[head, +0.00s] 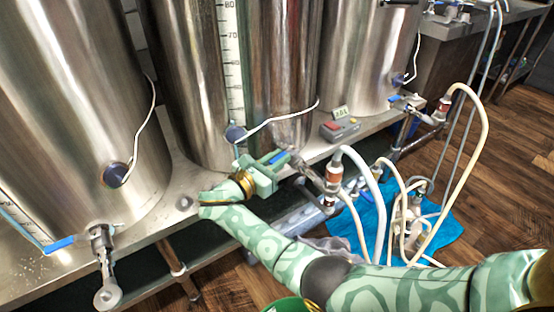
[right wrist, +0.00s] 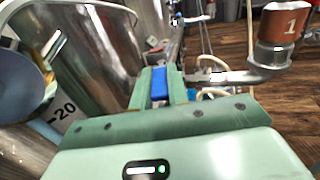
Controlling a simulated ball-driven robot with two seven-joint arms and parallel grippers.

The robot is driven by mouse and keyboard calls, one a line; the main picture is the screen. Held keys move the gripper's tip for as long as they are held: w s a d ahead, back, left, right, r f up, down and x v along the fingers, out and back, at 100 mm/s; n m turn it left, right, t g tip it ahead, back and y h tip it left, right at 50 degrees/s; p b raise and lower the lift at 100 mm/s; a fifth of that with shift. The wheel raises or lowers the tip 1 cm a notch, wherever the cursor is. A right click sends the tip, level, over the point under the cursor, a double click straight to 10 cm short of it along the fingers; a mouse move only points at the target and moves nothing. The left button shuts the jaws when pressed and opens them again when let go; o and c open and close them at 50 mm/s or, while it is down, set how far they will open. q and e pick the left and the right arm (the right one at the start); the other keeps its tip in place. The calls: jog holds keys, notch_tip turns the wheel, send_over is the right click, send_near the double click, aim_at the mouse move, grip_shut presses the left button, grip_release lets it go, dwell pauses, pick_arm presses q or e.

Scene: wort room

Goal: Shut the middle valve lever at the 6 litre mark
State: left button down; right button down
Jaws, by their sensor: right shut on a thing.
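The middle kettle (head: 285,70) is a tall steel vessel with a white level scale (head: 231,60) on its front. Its valve has a blue lever (head: 279,157), which also shows in the right wrist view (right wrist: 160,83). My right gripper (head: 270,168) is at this valve, shut on the blue lever, with one green finger on each side of it. The valve body is partly hidden by the gripper. In the right wrist view part of the scale shows the number 20 (right wrist: 63,110); the liquid level cannot be read. My left gripper is out of view.
A small device with a display and red button (head: 340,128) stands on the steel bench right of the valve. White hoses (head: 375,205) and a blue cloth (head: 450,228) lie right of my arm.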

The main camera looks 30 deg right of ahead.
jog(key=c, duration=1.4)
grip_release()
jog(key=shift+o, duration=0.2)
jog(key=shift+a, duration=0.15)
